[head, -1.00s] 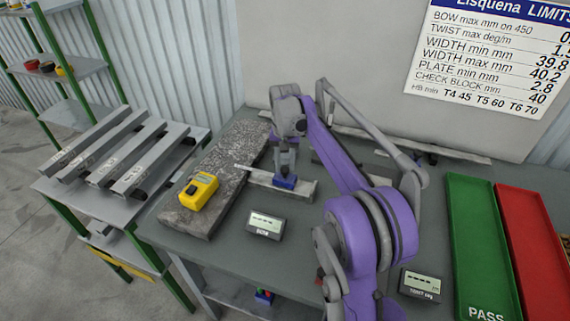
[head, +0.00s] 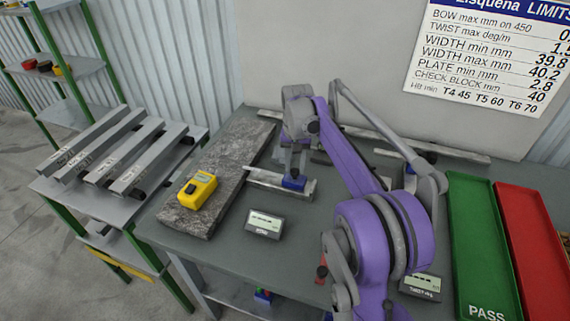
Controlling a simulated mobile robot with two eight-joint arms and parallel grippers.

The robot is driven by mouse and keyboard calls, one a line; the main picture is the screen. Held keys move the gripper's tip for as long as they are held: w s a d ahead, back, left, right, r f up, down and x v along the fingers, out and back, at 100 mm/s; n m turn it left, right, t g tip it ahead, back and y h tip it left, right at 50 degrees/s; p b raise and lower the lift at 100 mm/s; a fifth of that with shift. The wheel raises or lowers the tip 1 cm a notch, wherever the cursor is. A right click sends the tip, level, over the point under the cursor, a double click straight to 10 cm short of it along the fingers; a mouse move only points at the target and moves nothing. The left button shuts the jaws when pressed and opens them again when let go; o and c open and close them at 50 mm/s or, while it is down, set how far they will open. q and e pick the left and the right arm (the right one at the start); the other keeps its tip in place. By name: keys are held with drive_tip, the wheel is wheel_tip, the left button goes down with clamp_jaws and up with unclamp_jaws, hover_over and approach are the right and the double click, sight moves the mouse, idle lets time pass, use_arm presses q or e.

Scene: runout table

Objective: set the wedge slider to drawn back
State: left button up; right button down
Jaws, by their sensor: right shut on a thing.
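The wedge slider shows as a blue block (head: 293,183) on a light metal rail (head: 265,178) in the middle of the table. A thin pale tongue points left from it toward the grey stone slab (head: 235,160). My right gripper (head: 293,170) reaches down from above and is shut on the blue block. The fingers and arm hide part of the block and the rail behind it. My left gripper is not in view.
A yellow meter (head: 198,190) lies on the slab. A green PASS tray (head: 480,240) and a red tray (head: 530,240) are at right. A rack with steel bars (head: 110,160) stands at left. My right arm covers much of the table's centre right.

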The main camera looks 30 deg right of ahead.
sight(302, 179)
drive_tip(key=shift+s+d, duration=0.7)
drive_tip(key=shift+s, duration=0.15)
drive_tip(key=shift+w, duration=0.1)
drive_tip(key=c, duration=0.9)
unclamp_jaws()
drive_tip(key=o, duration=0.4)
drive_tip(key=shift+d, duration=0.1)
drive_tip(key=shift+r, duration=0.2)
wheel_tip(302, 179, up, 10)
drive_tip(key=shift+r+p, duration=0.2)
drive_tip(key=shift+p, duration=0.2)
